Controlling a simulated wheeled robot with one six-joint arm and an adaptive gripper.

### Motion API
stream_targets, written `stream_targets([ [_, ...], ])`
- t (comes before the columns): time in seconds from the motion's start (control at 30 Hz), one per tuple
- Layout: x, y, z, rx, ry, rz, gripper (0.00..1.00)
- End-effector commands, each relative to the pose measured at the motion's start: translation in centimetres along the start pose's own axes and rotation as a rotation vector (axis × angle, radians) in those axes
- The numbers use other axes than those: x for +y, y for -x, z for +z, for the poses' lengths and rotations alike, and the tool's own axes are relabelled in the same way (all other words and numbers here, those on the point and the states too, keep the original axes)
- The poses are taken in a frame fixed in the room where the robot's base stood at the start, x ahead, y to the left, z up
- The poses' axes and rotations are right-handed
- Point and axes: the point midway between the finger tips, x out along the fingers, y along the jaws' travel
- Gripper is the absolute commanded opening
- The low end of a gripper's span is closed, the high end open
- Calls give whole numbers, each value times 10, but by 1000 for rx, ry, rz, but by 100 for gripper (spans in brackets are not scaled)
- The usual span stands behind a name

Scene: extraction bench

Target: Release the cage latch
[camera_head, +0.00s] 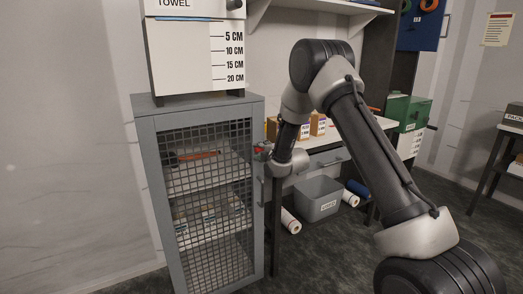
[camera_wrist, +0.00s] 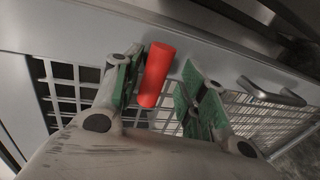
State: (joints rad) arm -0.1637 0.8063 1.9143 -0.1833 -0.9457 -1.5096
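The cage (camera_head: 256,125) is a grey cabinet with a wire mesh door, left of centre in the head view. In the wrist view, the latch (camera_wrist: 157,74) shows as a red cylinder standing out from the pale door frame above the mesh. My gripper (camera_wrist: 164,68) is open, with a green-padded finger on each side of the latch. The latch is nearer the left finger; I cannot tell whether they touch. In the head view my wrist is at the cage's right edge, and the fingers and latch are not clear there.
A grey bar handle (camera_wrist: 272,93) is on the door, right of my gripper in the wrist view. A white box with a centimetre scale (camera_head: 185,55) stands on the cage. A grey bin (camera_head: 318,198) and paper rolls lie under the bench behind. Open floor lies in front.

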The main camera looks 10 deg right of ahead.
Motion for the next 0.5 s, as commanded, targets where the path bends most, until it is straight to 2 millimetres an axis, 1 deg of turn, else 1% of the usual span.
stream_targets([
  [0.33, 4, 1, 2, -3, 0, 9, 41],
  [0.43, 5, 8, 2, -3, 0, 9, 41],
  [0.5, 5, 18, 2, -4, 0, 9, 41],
])
